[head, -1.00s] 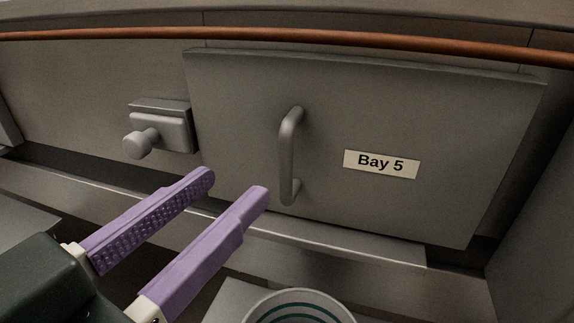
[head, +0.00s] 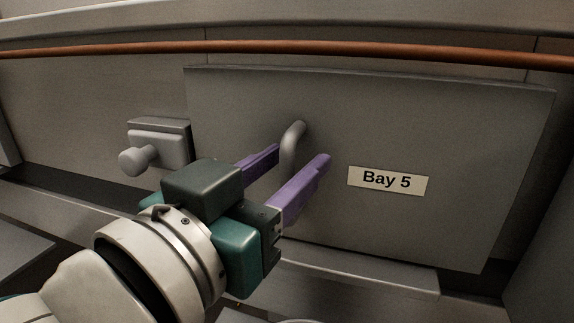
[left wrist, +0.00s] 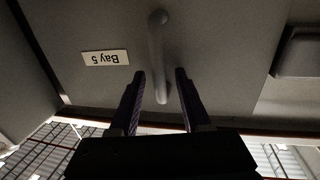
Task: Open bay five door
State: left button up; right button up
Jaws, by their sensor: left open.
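The bay five door (head: 430,125) is a flat grey panel with a "Bay 5" label (head: 390,180), and it looks shut. Its vertical bar handle (head: 293,143) is on the left part of the panel. My left gripper (head: 303,154) is open, with purple fingers on either side of the handle in the head view. In the left wrist view, the handle (left wrist: 158,50) runs between the two open fingers (left wrist: 160,73); I see no finger closed on it. The handle's lower part is hidden by the gripper in the head view. My right gripper is not in view.
A grey latch block with a round knob (head: 135,161) sits left of the door. A copper-coloured pipe (head: 330,48) runs across above the door. A grey ledge (head: 360,275) runs below it. A round rim barely shows at the bottom edge.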

pick_arm(q)
grip_shut()
dwell(0.3)
dwell(1.1)
